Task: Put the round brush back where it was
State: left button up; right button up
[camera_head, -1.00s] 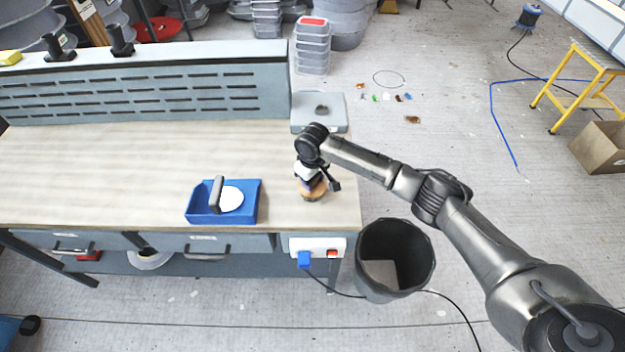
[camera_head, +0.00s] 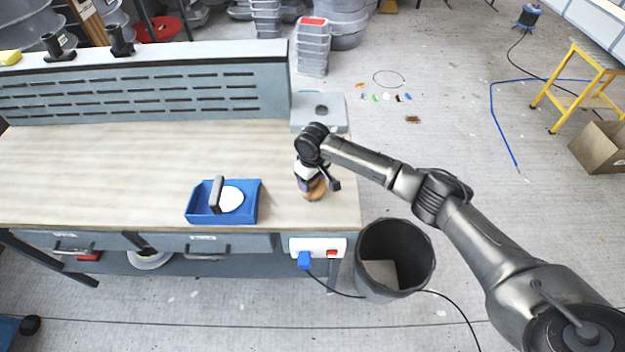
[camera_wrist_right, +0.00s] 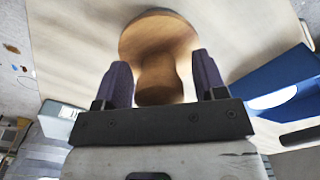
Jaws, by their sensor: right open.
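The round brush (camera_head: 314,190) stands on the workbench near its right end. It has a round wooden body and a knob-like wooden handle. In the right wrist view the brush (camera_wrist_right: 158,38) is directly ahead, its handle between the two purple fingers. My right gripper (camera_head: 308,180) is over the brush from above. In the right wrist view the gripper (camera_wrist_right: 162,78) is open, with a finger on each side of the handle and gaps visible. The brush's underside is hidden. My left gripper is in neither view.
A blue tray (camera_head: 250,214) holding a white disc and a grey-handled tool is left of the brush on the workbench (camera_head: 110,165). A grey scale-like box (camera_head: 335,118) stands behind. A dark bin (camera_head: 415,285) stands by the bench's right front corner. The bench's left is clear.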

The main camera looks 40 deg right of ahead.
notch_tip(320, 180, up, 12)
jog(key=shift+f+p, duration=0.1)
jog(key=shift+p, duration=0.5)
jog(key=s+a+f+n+t+y, duration=0.1)
jog(key=s+a+f+n, duration=0.2)
jog(key=s+a+f, duration=1.25)
jog(key=s+d+r+m+t, duration=0.1)
jog(key=s+m+t, duration=0.1)
jog(key=s, duration=1.9)
jog(key=shift+t+h, duration=0.3)
jog(key=shift+h, duration=0.1)
